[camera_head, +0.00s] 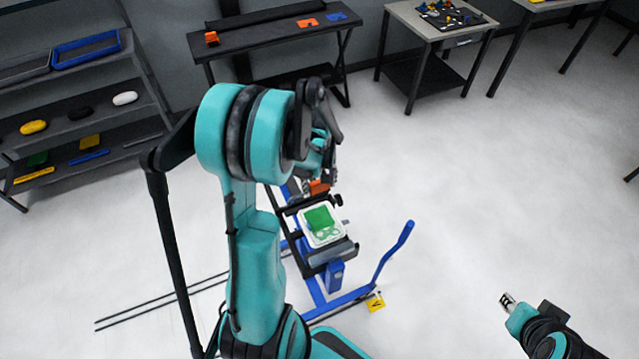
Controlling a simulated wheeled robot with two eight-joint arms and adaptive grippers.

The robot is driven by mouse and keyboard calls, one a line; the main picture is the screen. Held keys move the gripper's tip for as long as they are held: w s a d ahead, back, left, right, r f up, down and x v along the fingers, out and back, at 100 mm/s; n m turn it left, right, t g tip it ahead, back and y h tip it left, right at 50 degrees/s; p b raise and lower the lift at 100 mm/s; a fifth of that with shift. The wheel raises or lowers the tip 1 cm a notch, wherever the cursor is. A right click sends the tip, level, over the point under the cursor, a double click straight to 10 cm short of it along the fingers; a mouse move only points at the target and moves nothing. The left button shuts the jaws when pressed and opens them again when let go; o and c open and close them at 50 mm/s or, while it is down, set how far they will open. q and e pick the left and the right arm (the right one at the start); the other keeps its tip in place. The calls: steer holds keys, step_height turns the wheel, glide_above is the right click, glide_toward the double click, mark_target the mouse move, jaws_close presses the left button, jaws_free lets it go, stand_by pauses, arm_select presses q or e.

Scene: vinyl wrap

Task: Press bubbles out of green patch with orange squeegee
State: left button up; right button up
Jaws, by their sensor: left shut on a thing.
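A green patch (319,217) lies on a white panel (337,235) with pale marks, carried by a blue and black stand in the middle of the view. My left gripper (323,178) is just above the far edge of the panel and is shut on the orange squeegee (319,187). The squeegee is at the far side of the patch; I cannot tell whether its edge touches the panel. My left arm hides part of the stand.
The blue stand (330,277) has an upright blue handle (405,235) to its right and a yellow tag (376,301) below. A dark table (270,38) stands behind, and shelves (85,140) stand at the left. The floor to the right is clear.

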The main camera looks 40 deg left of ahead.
arm_select(q)
step_height(320, 180, down, 2)
steer(key=shift+a+f+b, duration=0.1)
steer(key=shift+f+b, duration=0.15)
steer(key=shift+b, duration=0.6)
steer(key=shift+f, duration=0.2)
steer(key=shift+f+b, duration=2.2)
steer(key=shift+f, duration=0.95)
steer(key=shift+w+f+b, duration=0.1)
steer(key=shift+f+b, duration=0.7)
steer(key=shift+d, duration=0.2)
steer(key=shift+s+d+r, duration=0.1)
steer(key=shift+s+d, duration=0.45)
steer(key=shift+d, duration=0.35)
steer(key=shift+s+d+b, duration=0.2)
steer(key=shift+s+d, duration=0.05)
steer(key=shift+d, duration=0.25)
steer(key=shift+s+d+b, duration=0.15)
steer(key=shift+s+d, duration=0.1)
steer(key=shift+d, duration=0.25)
